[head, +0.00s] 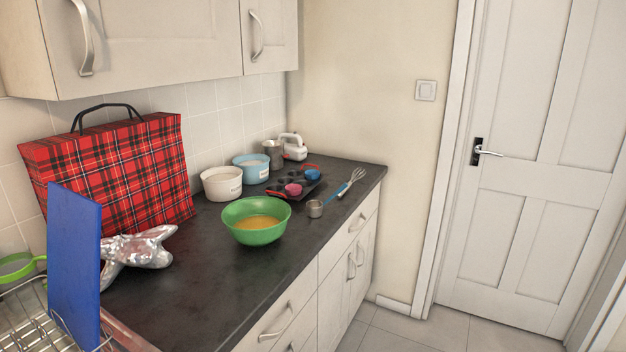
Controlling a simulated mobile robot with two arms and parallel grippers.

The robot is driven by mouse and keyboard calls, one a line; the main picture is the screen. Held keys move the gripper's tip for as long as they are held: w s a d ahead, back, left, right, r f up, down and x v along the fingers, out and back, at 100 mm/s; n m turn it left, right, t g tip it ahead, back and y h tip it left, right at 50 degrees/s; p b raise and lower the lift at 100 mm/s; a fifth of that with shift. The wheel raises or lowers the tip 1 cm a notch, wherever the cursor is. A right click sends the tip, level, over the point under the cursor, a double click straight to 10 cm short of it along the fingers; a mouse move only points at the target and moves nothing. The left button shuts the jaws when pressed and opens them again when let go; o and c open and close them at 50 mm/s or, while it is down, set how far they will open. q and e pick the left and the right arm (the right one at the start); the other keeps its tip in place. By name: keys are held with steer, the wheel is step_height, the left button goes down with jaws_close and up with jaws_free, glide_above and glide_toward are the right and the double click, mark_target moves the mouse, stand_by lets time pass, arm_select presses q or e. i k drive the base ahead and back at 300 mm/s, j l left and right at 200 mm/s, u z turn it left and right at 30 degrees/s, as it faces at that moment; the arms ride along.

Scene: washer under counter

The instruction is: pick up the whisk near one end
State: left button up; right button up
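The whisk (352,181) lies on the dark countertop near its far right end, close to the front edge. It has a light blue handle and a wire head, and it lies at a slant, with one end pointing toward the wall. A small metal cup (315,208) stands just to its left and nearer to me. A dark muffin tin (291,184) is to the left of the whisk. Neither of my grippers shows in the head view.
A green bowl (257,221) with yellow contents stands mid-counter. White (221,184) and blue (251,169) tubs, a hand mixer (293,146), a tartan bag (120,180), crumpled foil (140,249) and a blue board (74,265) line the counter. Cupboards (150,45) hang above. Floor (405,328) before the door is clear.

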mark_target(351, 182)
steer(key=i+l+u, duration=0.4)
steer(key=i+l, duration=0.5)
steer(key=l, duration=0.1)
